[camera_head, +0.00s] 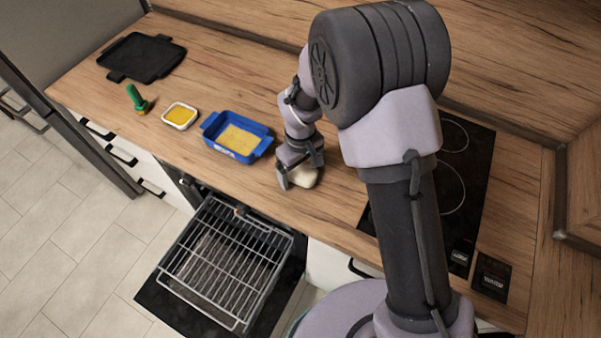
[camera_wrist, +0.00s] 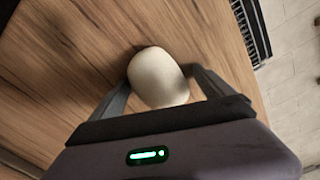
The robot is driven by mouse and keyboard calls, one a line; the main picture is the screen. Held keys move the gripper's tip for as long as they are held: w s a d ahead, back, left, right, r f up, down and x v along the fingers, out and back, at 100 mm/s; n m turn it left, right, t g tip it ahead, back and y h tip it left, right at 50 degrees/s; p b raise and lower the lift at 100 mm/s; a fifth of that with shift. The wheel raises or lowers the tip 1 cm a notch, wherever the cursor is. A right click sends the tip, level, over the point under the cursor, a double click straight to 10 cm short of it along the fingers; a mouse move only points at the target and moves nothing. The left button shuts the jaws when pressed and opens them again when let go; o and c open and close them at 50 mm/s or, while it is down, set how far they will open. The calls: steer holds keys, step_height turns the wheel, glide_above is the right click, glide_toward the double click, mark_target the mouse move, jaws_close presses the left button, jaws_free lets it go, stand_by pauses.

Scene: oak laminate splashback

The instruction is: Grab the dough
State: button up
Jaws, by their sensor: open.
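The dough (camera_head: 304,176) is a pale, rounded lump on the wooden counter, right of the blue baking dish. My gripper (camera_head: 299,178) is down at it, and the gripper partly hides it in the head view. In the wrist view the dough (camera_wrist: 158,77) lies ahead of and between the two open fingers (camera_wrist: 160,85).
A blue baking dish (camera_head: 208,127) with yellow contents stands left of my gripper. Farther left are a small white dish (camera_head: 180,116), a green-handled brush (camera_head: 136,97) and a black tray (camera_head: 142,57). An open oven with a wire rack (camera_head: 226,262) is below the counter front. A black cooktop (camera_head: 470,165) is at right.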

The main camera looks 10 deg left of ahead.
steer(key=shift+r, duration=0.1)
steer(key=c, duration=1.8)
steer(key=shift+o, duration=0.2)
